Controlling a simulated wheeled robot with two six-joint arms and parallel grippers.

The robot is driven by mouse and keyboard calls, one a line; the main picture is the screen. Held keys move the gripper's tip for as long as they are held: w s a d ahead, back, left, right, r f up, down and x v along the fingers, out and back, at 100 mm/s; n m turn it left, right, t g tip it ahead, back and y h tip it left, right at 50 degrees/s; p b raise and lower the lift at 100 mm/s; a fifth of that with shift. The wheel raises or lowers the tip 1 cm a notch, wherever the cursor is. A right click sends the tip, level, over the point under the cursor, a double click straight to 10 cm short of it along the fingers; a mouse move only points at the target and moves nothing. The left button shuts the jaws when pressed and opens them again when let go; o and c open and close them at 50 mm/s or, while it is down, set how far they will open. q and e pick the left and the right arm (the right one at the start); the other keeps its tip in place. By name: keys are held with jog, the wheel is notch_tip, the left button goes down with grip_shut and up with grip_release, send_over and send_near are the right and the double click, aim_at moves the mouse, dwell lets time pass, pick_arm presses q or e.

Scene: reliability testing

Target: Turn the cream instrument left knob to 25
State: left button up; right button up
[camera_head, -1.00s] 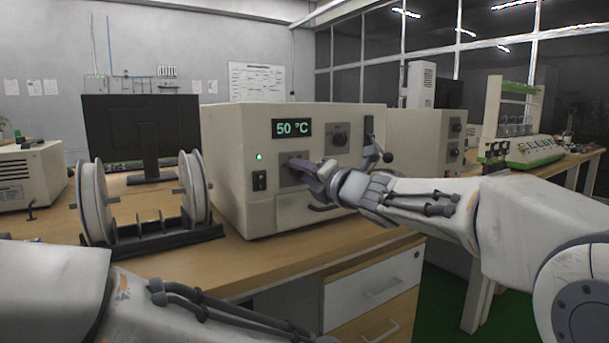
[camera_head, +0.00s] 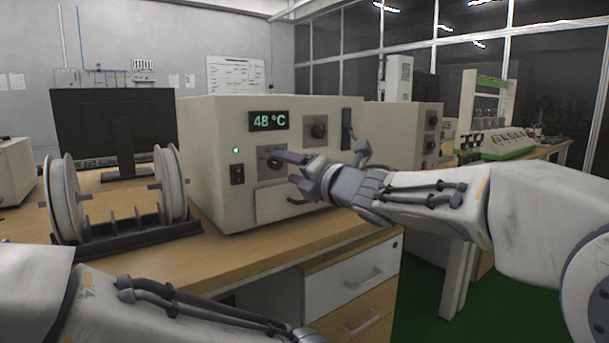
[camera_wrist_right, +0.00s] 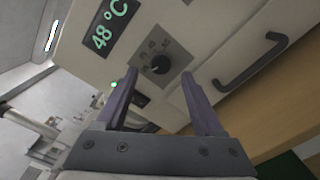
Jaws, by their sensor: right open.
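The cream instrument (camera_head: 215,135) stands on the bench with its display (camera_head: 268,120) reading 48 °C. Its left knob (camera_head: 273,162) is small and dark on a grey plate, partly hidden by my gripper in the head view. In the right wrist view the knob (camera_wrist_right: 158,65) shows between and beyond the fingertips. My right gripper (camera_head: 285,168) is open and empty, its fingers pointing at the knob; I see no contact. My left forearm (camera_head: 150,305) enters at lower left, but its gripper is out of view.
A second knob (camera_head: 319,130) sits to the right on the instrument's front, with a dark lever (camera_head: 347,128) beyond. A black handle (camera_wrist_right: 250,62) is below the knob plate. A spool rack (camera_head: 120,225) stands to the left, before a monitor (camera_head: 115,120).

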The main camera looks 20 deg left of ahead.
jog(key=v, duration=0.7)
jog(key=s+d+f+m+g+h+p, duration=0.1)
jog(key=s+d+f+m+h+p, duration=0.1)
jog(key=s+d+f+m+h, duration=0.5)
jog(key=s+d+f+m+g+h+p, duration=0.2)
jog(key=d+f+m+h, duration=0.15)
jog(key=f+m, duration=0.75)
jog(key=s+d+f+m+g+h+p, duration=0.1)
jog(key=s+d+f+m+g, duration=0.2)
jog(key=s, duration=0.4)
jog(key=s+d+f+m+g+h+p, duration=0.1)
jog(key=s+d+f+m+g, duration=0.2)
jog(key=s, duration=0.5)
jog(key=s+d+f+m+g+h+p, duration=0.1)
jog(key=s+d+f+m+g, duration=0.2)
jog(key=s, duration=0.4)
notch_tip(320, 180, up, 39)
jog(key=m+t+p, duration=0.1)
jog(key=p, duration=3.6)
jog(key=shift+w, duration=0.4)
